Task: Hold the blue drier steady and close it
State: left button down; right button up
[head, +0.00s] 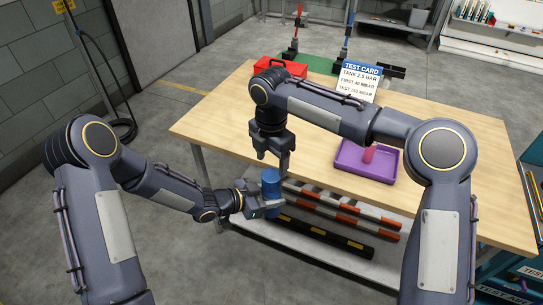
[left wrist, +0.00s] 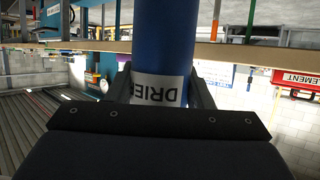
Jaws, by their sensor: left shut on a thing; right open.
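The blue drier (head: 271,185) is a blue cylinder at the front edge of the table in the head view. My left gripper (head: 266,204) is shut on it from the left, low on its visible body. In the left wrist view the drier (left wrist: 163,45) stands between both fingers, and its white label, partly readable as "DRIE", shows upside down. My right gripper (head: 273,157) is open and points down just above the drier's top. Whether its fingers touch the drier, and the state of the top, I cannot tell.
The wooden table (head: 222,118) carries a red box (head: 283,67), a test card (head: 358,82) and a purple tray (head: 352,168) with a pink object (head: 369,153). Red-and-white striped bars (head: 345,208) and a black-and-yellow bar (head: 322,236) lie on the shelf below.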

aim_at(272, 175)
notch_tip(272, 175, down, 7)
jog(key=shift+f, duration=0.1)
dwell(0.3)
jog(key=c, duration=1)
jog(key=m, duration=1.3)
jog(key=o, duration=1.1)
